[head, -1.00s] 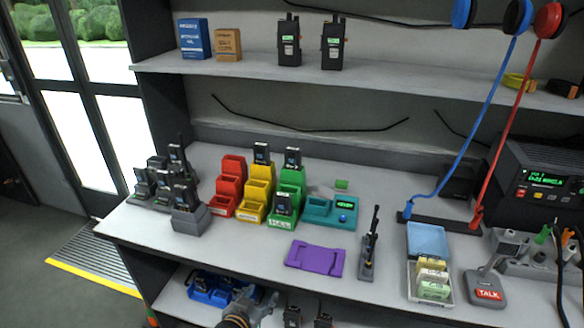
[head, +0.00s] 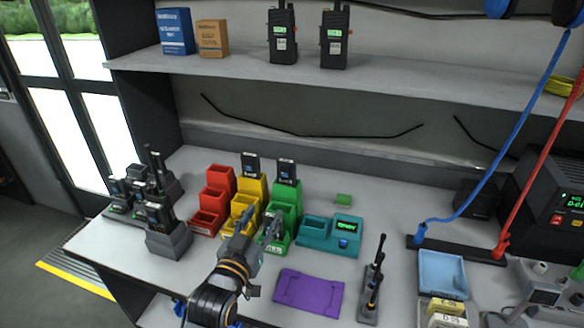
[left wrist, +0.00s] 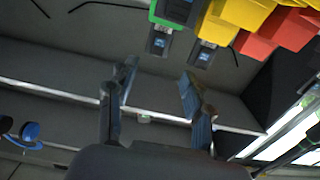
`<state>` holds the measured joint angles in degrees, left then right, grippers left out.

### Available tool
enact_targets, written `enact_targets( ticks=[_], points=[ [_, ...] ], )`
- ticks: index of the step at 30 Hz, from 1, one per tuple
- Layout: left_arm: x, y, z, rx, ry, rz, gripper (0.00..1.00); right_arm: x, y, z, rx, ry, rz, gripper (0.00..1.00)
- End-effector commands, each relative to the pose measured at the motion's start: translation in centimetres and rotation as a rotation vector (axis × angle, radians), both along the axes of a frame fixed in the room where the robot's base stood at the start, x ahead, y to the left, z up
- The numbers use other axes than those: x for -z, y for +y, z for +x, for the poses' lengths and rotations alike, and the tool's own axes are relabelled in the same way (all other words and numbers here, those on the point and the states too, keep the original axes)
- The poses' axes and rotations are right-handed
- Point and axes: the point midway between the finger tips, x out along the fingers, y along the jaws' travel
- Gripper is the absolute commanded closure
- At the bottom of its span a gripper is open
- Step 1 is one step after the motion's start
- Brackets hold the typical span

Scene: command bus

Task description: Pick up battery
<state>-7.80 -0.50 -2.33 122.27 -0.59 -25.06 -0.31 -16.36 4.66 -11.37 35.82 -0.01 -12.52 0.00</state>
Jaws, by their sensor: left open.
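A black battery (head: 251,165) stands upright in the top slot of the yellow stepped holder (head: 243,207). Another black battery (head: 286,171) stands in the top slot of the green stepped holder (head: 290,212). My left gripper (head: 257,226) is open in front of and above the lower parts of these holders and hides part of them. A dark battery in the green holder's lower slot is mostly hidden by it. In the left wrist view, my open fingers (left wrist: 157,88) have nothing between them; the green holder's battery (left wrist: 160,41) and the yellow holder's battery (left wrist: 204,53) show beyond. My right gripper is not in view.
An empty red holder (head: 211,203) stands left, with radios in grey chargers (head: 168,240) further left. A teal tester (head: 318,236) stands right, a purple mat (head: 308,292) in front of it, and a radio (head: 374,275) beside the mat. A shelf (head: 230,62) overhangs the back.

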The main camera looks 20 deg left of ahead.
Motion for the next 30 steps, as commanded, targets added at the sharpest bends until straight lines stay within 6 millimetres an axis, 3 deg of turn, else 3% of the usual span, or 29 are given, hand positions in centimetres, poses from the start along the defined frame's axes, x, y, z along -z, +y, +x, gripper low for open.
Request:
enact_targets(
  ticks=[5, 14, 20, 30],
  points=[
    [-0.5, 0.0, 2.3, -0.001, -0.014, -0.001, 0.49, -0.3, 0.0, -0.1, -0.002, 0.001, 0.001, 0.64],
    [-0.3, -0.2, 7.7, -0.001, -0.011, -0.001, 0.49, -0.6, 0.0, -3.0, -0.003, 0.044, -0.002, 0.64],
    [-0.3, -0.3, 9.0, -0.001, -0.01, -0.001, 0.49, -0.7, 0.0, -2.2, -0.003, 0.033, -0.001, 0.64],
    [-0.3, -0.3, 13.3, -0.001, -0.011, -0.001, 0.49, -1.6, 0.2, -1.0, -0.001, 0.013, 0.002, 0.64]
  ],
)
